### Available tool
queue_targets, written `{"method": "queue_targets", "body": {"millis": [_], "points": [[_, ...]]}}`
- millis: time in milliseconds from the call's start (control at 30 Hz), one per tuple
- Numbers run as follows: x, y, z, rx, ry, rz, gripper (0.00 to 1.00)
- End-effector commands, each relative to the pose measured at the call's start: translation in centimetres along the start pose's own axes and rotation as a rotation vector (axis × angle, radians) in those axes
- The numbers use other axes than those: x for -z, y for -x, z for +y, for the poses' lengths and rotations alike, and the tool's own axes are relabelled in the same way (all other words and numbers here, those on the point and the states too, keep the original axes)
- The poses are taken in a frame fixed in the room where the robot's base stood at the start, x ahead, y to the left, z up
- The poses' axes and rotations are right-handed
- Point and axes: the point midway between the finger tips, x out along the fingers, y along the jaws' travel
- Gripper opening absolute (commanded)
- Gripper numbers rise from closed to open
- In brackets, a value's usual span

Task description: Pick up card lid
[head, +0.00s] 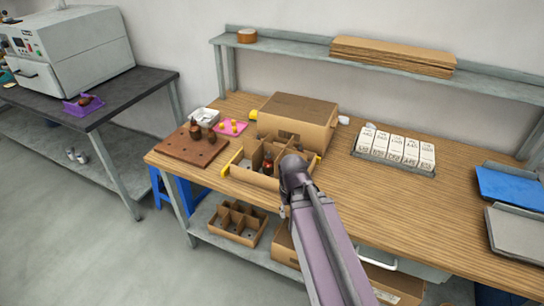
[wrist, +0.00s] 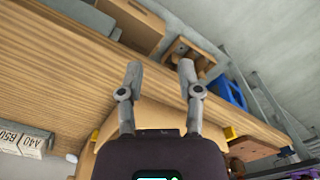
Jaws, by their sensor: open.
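A brown cardboard box shape (head: 298,118), possibly the card lid, stands on the bench behind an open divided carton (head: 243,177). The carton sits between yellow clamps and holds small dark and reddish parts. In the wrist view, a tan card surface (wrist: 155,116) lies behind and between my fingers, with yellow clamps on both sides; I cannot tell whether it is the lid or the carton. My gripper (wrist: 160,66) is open and empty, its fingers apart over the bench. In the head view my arm reaches to the carton's right end and hides the fingers.
A brown board (head: 188,148) with dark parts, a pink tray (head: 232,128) and a white bin (head: 204,117) stand left. A tray of white boxes (head: 397,148) stands right. Flat card sheets (head: 392,55) lie on the upper shelf. The bench's right middle is clear.

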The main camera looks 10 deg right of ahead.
Motion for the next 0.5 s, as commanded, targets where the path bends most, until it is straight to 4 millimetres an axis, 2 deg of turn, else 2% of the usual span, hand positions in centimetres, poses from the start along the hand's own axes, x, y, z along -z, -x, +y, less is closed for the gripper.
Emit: {"method": "queue_targets", "body": {"millis": [167,267,500], "points": [[3.3,2.1,0.8,0.0,0.091,0.0,0.46],[6.1,3.7,0.9,0.0,0.171,0.0,0.46],[14.4,8.3,1.0,0.0,0.426,0.0,0.46]]}}
